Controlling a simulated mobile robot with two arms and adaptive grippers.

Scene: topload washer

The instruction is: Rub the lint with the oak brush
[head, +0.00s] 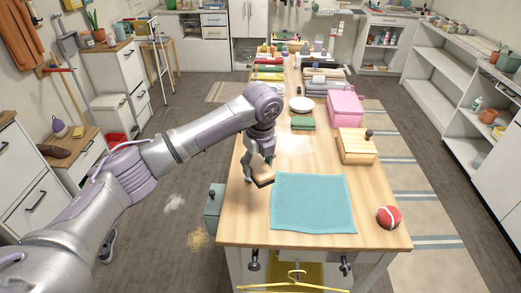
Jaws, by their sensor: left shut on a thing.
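My left gripper (263,169) is shut on the oak brush (264,178), a small brown-topped block with a paler lower part. It holds the brush near the left edge of the wooden table (400,238), just off the upper left corner of the teal cloth (312,203). I cannot tell whether the brush touches the tabletop. A whitish fluffy tuft (173,203), which looks like lint, lies on the floor left of the table, well apart from the brush. My right gripper is not in view.
A straw-coloured tangle (198,238) lies on the floor. A red ball (388,217), a wooden box (357,146), a pink case (345,106) and a white plate (301,104) above green cloths stand on the table. A grey box (213,208) stands beside its left edge.

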